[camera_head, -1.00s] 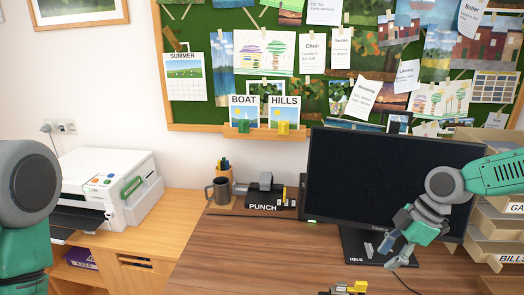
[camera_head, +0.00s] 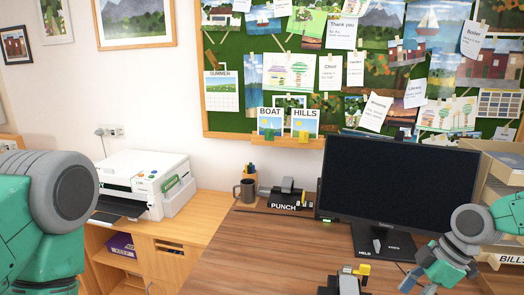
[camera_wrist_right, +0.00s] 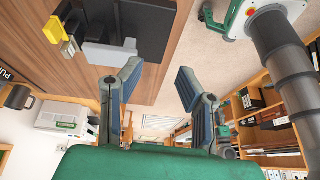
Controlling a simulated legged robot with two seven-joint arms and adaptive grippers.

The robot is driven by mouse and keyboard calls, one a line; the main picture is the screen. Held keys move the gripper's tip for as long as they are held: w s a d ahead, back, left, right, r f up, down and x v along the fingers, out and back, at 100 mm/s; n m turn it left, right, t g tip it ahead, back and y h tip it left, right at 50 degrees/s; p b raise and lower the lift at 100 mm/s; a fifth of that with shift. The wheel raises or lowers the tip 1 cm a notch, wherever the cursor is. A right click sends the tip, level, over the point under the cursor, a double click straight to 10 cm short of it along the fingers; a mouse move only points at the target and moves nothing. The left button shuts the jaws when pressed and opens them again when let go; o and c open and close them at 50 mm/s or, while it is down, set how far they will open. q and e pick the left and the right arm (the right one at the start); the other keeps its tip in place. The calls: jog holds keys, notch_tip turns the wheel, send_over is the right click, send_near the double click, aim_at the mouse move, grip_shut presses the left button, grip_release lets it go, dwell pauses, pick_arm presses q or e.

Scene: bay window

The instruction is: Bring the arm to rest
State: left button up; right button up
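My right arm, green and grey, comes in from the right in the head view. Its gripper (camera_head: 420,283) is low at the right, in front of the monitor's base. The right wrist view shows its two blue-grey fingers (camera_wrist_right: 158,85) spread wide apart with nothing between them. My left arm's thick grey and green upper part fills the lower left of the head view. Its gripper is out of the picture.
A dark device with a yellow part (camera_head: 347,281) stands at the desk's front, also in the wrist view (camera_wrist_right: 105,40). The monitor (camera_head: 395,185), mug (camera_head: 244,191), PUNCH holder (camera_head: 285,200), printer (camera_head: 147,180) and stacked trays (camera_head: 495,185) surround bare wood (camera_head: 260,250).

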jog(key=s+a+f+m+g+b, duration=0.1)
jog(key=s+a+f+m+b, duration=0.15)
jog(key=s+a+f, duration=0.45)
jog(key=s+a+f+m+b, duration=0.2)
jog(key=s+a+f+m, duration=0.3)
jog(key=f, duration=0.5)
pick_arm(q)
notch_tip(320, 180, down, 8)
jog(key=b, duration=0.3)
jog(key=shift+w, duration=0.3)
pick_arm(e)
jog(key=s+d+f+m+h, duration=0.2)
jog(key=s+d+f+m, duration=0.1)
jog(key=s, duration=0.4)
jog(key=s+d+f+m+h, duration=0.2)
jog(key=s+d+f+m, duration=0.2)
jog(key=s, duration=0.4)
jog(key=shift+f+t+h, duration=0.4)
pick_arm(q)
jog(key=shift+r, duration=0.1)
pick_arm(e)
jog(key=shift+d, duration=0.15)
jog(key=shift+w, duration=0.1)
dwell(1.1)
